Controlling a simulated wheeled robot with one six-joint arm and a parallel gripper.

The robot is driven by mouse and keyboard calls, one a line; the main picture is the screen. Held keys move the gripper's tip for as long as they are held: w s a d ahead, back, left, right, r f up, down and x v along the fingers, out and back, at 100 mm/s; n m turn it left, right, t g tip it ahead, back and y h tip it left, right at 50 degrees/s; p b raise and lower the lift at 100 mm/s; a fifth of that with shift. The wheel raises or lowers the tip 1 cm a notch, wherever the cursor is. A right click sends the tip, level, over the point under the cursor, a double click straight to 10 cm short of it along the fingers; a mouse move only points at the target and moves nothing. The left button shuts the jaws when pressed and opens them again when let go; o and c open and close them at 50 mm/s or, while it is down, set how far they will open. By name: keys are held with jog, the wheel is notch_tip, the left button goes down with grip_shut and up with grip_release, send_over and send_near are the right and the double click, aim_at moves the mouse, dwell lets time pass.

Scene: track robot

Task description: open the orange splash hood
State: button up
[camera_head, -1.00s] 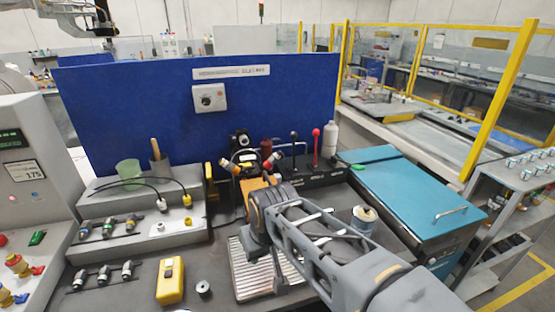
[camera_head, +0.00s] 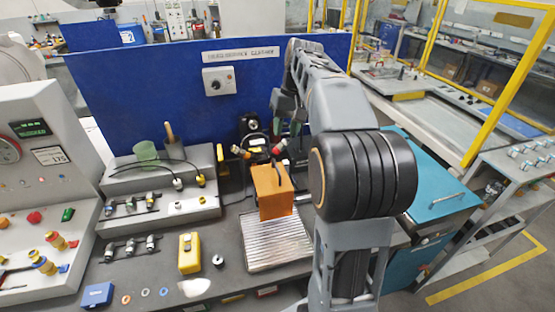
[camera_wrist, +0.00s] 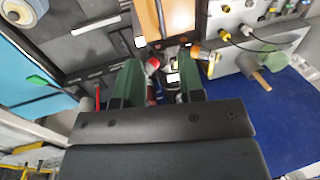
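The orange splash hood (camera_head: 270,195) is a box-like cover standing at the back of a ribbed metal tray (camera_head: 262,243) on the bench. A dark upright bar shows at its front; its exact form is unclear. In the wrist view part of the hood (camera_wrist: 178,14) shows at the top edge. My gripper (camera_wrist: 159,65) has two green fingers apart with nothing held between them. In the head view my gripper (camera_head: 286,124) hangs behind and above the hood, clear of it, with the fingers pointing down. My arm hides what lies right of the hood.
Red and yellow connectors (camera_head: 258,150) and a black device (camera_head: 249,125) stand just behind the hood. A blue panel (camera_head: 150,90) rises behind the bench. A yellow box (camera_head: 190,253) lies left of the tray, and a teal-lidded cabinet (camera_head: 440,185) stands at right.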

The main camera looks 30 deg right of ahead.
jog(key=f, duration=0.3)
jog(key=a+f, duration=0.1)
jog(key=f, duration=0.3)
jog(key=a+f+p, duration=0.1)
jog(key=f, duration=0.3)
jog(key=shift+w+a, duration=0.1)
jog(key=shift+w, duration=0.1)
grip_shut()
